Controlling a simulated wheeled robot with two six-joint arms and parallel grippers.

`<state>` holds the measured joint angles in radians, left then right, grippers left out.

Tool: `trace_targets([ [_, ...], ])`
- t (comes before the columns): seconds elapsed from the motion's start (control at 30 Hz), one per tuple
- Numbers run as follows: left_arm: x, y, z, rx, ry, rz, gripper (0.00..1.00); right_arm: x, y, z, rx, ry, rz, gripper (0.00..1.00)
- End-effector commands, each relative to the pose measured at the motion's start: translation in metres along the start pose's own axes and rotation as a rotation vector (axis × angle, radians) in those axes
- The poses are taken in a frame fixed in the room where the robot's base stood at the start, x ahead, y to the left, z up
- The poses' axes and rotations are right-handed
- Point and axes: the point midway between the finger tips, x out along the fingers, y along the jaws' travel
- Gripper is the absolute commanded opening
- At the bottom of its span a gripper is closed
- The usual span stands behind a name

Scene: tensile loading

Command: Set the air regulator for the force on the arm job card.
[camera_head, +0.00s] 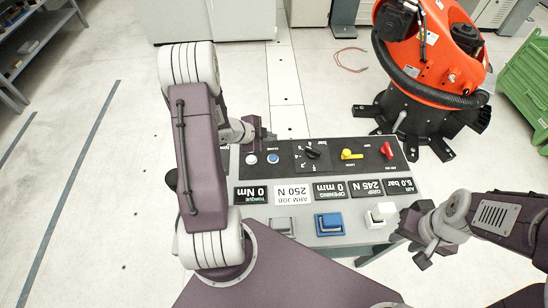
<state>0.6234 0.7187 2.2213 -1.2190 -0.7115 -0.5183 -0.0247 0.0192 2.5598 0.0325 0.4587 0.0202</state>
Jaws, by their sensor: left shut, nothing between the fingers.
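The control bench has a black panel (330,167) whose lettering appears upside down. A black knob (312,153) with dial marks, apparently the air regulator, sits mid-panel. The arm job card (292,195) is white and reads 250 N. The grip display (367,189) reads 245 N and the air display (399,186) reads 5.0 bar. My right gripper (414,243) looks open and empty at the bench's right edge, apart from the controls.
A yellow lever (351,154) marked LOCK and a red lever (387,150) are right of the knob. Grey, blue and white blocks (329,224) lie along the bench's near side. An orange robot (430,50) on a black base stands behind right. A green crate (525,85) is far right.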

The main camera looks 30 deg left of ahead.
Motion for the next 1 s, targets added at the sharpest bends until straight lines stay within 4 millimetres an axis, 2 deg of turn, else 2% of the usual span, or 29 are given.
trace_targets([
  [0.3,0.000,-0.001,0.001,-0.001,-0.002,-0.002,0.00,0.000,0.000,0.000,0.000,0.000,0.000,0.36],
  [0.47,0.005,0.003,0.004,-0.001,-0.002,-0.002,0.00,0.008,0.000,0.001,0.000,0.000,0.000,0.36],
  [1.0,0.055,0.040,0.041,-0.002,-0.002,-0.002,0.00,0.078,0.002,0.008,0.000,0.000,0.000,0.36],
])
